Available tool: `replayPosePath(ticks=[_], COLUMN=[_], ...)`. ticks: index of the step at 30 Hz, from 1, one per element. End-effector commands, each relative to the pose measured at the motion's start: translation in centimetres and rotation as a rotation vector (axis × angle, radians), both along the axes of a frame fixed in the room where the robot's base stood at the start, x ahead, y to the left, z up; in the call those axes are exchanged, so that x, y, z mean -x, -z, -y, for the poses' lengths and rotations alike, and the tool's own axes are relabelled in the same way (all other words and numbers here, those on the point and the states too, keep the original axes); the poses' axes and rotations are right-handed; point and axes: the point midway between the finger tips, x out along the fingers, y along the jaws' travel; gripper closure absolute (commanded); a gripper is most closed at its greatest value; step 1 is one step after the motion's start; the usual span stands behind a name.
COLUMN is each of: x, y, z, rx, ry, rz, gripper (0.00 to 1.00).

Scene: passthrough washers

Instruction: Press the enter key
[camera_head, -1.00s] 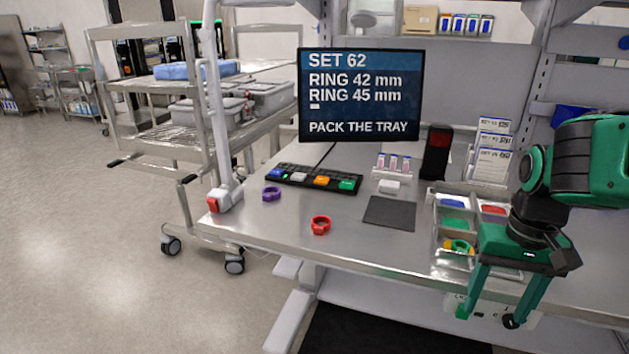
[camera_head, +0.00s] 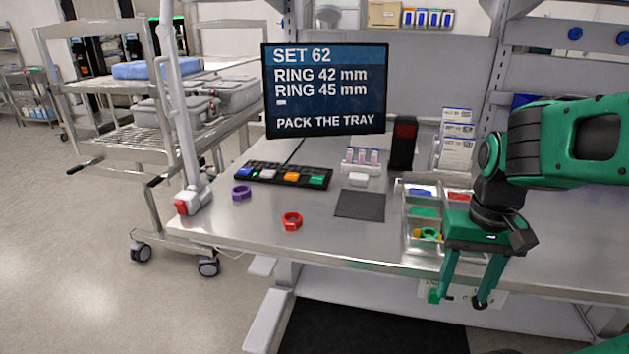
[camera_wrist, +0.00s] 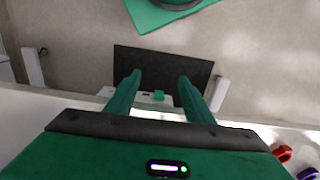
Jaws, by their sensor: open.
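A black keyboard (camera_head: 284,175) lies toward the back left of the metal table, in the head view. It has blue (camera_head: 245,171), white (camera_head: 268,174), orange (camera_head: 291,177) and green (camera_head: 316,180) keys; any lettering is too small to read, so I cannot tell which is enter. A monitor (camera_head: 325,90) behind it reads "SET 62", "RING 42 mm", "RING 45 mm", "PACK THE TRAY". My gripper (camera_head: 457,299) is open and empty, pointing down at the table's front edge, well right of and nearer than the keyboard. The wrist view shows its two fingers (camera_wrist: 159,80) apart over the floor, without the keyboard.
A purple ring (camera_head: 241,192) and a red ring (camera_head: 292,221) lie before the keyboard. A dark mat (camera_head: 360,205) and a divided tray (camera_head: 405,225) are to the right. A white post (camera_head: 173,100) stands at the table's left end, beside a cart (camera_head: 95,141).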

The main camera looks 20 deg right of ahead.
Motion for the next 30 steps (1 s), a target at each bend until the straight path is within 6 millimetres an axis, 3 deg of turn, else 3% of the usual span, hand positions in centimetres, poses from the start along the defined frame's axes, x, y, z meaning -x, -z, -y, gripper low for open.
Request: replayPosePath(ticks=[1, 6, 30], x=[0.00, 0.00, 0.00], y=[0.00, 0.00, 0.00], z=[0.00, 0.00, 0.00], rx=[0.000, 0.000, 0.000], ry=[0.000, 0.000, 0.000], rz=[0.000, 0.000, 0.000], gripper=[0.65, 1.00, 1.00])
